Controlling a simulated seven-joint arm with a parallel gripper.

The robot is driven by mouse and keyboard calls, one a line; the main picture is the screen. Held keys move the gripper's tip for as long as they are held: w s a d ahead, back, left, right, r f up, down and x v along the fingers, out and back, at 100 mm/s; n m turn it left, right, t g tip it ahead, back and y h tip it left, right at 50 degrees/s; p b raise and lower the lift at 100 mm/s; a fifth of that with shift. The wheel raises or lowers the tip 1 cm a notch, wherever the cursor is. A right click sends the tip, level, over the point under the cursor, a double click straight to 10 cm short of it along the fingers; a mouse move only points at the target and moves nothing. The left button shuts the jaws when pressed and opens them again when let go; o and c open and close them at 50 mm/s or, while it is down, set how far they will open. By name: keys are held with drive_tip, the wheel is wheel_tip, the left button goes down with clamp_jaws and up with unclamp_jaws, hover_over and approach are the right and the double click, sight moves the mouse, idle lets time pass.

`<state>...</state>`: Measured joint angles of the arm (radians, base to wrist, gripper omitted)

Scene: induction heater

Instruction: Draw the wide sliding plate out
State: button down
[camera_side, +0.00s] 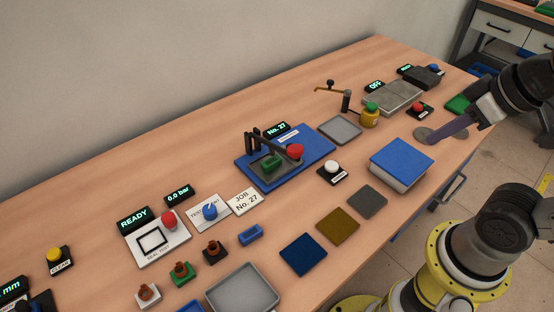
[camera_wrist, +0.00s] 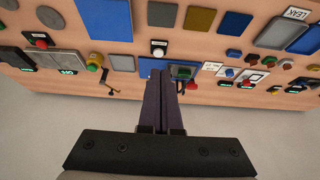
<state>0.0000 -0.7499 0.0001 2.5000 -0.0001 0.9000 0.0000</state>
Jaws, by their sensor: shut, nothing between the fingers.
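My gripper (camera_side: 432,138) is shut and empty. In the side view its dark fingers slant down to the left, near flat grey discs at the table's right front. In the wrist view the closed fingers (camera_wrist: 162,88) overlap the view of the blue base. I cannot tell for certain which thing is the wide sliding plate. A wide grey slab unit (camera_side: 392,97) lies at the back right beside a display reading OFF (camera_side: 375,87); it also shows in the wrist view (camera_wrist: 62,60).
A blue-topped block (camera_side: 400,163) stands left of my gripper. A red button (camera_side: 418,107), a yellow-green knob (camera_side: 370,115) and a brass tap (camera_side: 332,90) stand near the grey slab. A blue base (camera_side: 315,147) with a lever press lies mid-table. Flat coloured plates line the front.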

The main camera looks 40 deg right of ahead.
drive_tip(key=c, duration=1.2)
unclamp_jaws()
drive_tip(key=o, duration=0.5)
drive_tip(key=r+n, duration=0.1)
drive_tip(key=w+r+n, duration=0.1)
drive_tip(key=shift+w+r, duration=0.1)
drive_tip(key=shift+r, duration=0.25)
drive_tip(key=shift+o, duration=0.4)
drive_tip(key=w+r+n, duration=0.2)
drive_tip(key=w+r, duration=0.2)
drive_tip(key=w, duration=0.2)
drive_tip(key=shift+a, duration=0.2)
drive_tip(key=w+a+f+n+g, duration=0.2)
drive_tip(key=w+f, duration=0.2)
drive_tip(key=w, duration=0.7)
drive_tip(key=w+a+f+n+g, duration=0.2)
drive_tip(key=w+f+n, duration=0.1)
drive_tip(key=w, duration=0.9)
drive_tip(key=shift+g, duration=0.8)
drive_tip(key=f, duration=0.7)
drive_tip(key=w+f, duration=0.1)
drive_tip(key=f, duration=0.6)
drive_tip(key=w+a+f, duration=0.1)
drive_tip(key=f, duration=0.7)
drive_tip(key=shift+c, duration=0.3)
